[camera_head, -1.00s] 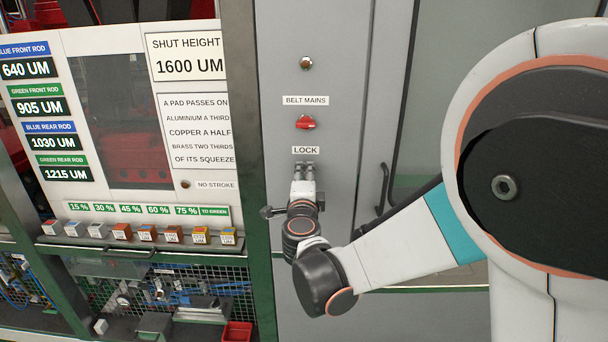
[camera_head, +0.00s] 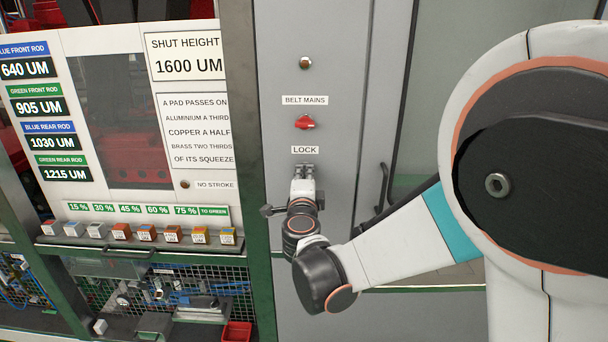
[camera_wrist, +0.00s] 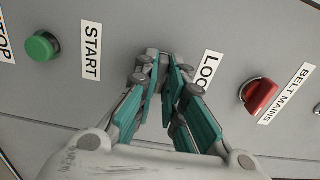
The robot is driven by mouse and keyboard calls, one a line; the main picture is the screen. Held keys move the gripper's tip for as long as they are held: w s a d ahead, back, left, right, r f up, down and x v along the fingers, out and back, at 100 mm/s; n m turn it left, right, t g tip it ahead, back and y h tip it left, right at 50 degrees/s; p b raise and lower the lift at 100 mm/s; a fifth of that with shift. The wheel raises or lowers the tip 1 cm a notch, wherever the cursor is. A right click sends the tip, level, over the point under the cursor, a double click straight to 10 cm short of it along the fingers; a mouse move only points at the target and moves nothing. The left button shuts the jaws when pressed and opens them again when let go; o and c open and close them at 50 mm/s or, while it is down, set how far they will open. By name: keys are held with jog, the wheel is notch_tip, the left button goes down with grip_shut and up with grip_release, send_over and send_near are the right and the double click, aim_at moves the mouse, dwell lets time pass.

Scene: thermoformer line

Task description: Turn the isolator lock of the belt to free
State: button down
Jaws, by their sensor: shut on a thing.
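My gripper (camera_head: 304,172) is at the grey cabinet panel, just under the LOCK label (camera_head: 305,150). In the wrist view my gripper (camera_wrist: 166,80) has its teal-lined fingers drawn together at the panel beside the LOCK label (camera_wrist: 208,73). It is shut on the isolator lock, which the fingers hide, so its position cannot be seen. The red BELT MAINS switch (camera_head: 305,122) sits above the LOCK label. It also shows at the right in the wrist view (camera_wrist: 261,96).
A green START button (camera_wrist: 42,46) is at the left in the wrist view, with part of a STOP label beyond it. A row of coloured blocks (camera_head: 147,233) stands on a ledge at the left. A door handle (camera_head: 384,188) is right of the panel.

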dwell(0.6)
jog(key=shift+n+b, duration=0.35)
jog(key=shift+n, duration=1.05)
jog(key=shift+f+n, duration=0.1)
jog(key=shift+n, duration=0.7)
jog(key=shift+n+b, duration=0.3)
jog(key=shift+n, duration=0.3)
jog(key=n, duration=0.2)
jog(key=shift+n, duration=0.3)
